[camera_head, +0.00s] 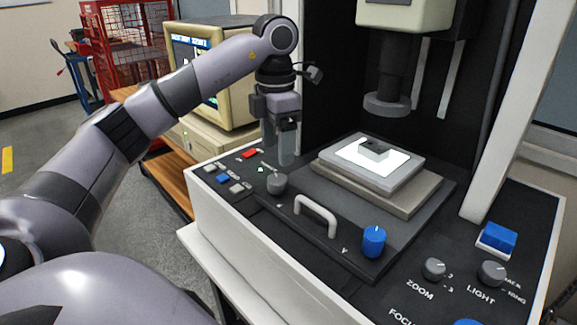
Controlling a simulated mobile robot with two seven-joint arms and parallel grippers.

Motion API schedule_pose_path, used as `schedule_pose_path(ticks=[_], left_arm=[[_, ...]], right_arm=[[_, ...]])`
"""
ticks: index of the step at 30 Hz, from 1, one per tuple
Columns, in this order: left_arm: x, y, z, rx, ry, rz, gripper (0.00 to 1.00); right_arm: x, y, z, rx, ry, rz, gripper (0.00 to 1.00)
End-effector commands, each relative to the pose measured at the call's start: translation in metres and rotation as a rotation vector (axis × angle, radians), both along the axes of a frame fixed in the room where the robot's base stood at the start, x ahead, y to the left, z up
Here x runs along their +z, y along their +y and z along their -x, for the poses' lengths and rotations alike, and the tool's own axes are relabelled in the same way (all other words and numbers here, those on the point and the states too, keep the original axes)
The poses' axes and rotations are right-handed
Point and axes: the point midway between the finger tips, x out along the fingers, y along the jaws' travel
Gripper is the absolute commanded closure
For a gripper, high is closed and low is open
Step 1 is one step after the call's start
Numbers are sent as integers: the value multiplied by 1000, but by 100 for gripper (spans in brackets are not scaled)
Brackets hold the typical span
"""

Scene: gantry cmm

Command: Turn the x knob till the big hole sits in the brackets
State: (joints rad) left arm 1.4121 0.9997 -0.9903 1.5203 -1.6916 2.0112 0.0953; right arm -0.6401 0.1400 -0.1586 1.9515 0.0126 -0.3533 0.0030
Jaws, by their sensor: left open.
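The x knob, a small grey dial (277,184), sits at the left of the black front panel. My left gripper (279,160) points down just above and behind it in the head view, fingers apart and nothing seen between them. I cannot tell whether a finger touches the knob. A small grey part (374,150) lies on the bright white stage plate (350,158) under the lens (387,103). The monitor screen (188,48) is partly covered by my left arm. I cannot make out the big hole or the brackets. My right gripper is out of view.
A blue knob (373,241) marked Y stands right of the white handle (315,213). Coloured buttons (223,178) lie left of the x knob. Grey zoom (433,268) and light (491,273) knobs and a blue switch (498,239) are at the right.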

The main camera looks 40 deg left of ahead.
Motion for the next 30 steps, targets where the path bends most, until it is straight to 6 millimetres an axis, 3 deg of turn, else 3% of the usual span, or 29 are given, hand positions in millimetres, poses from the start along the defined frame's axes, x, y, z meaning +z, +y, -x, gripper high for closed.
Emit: schedule_pose_path(ticks=[6,15,26,30], left_arm=[[-27,-1,1,-3,4,2,29],[-64,-1,1,-3,3,1,29],[-69,-1,1,-3,-1,1,29],[-69,-1,0,-3,0,2,74]], right_arm=[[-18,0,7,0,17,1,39],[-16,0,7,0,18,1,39],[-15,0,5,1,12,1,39],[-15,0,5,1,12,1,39]])
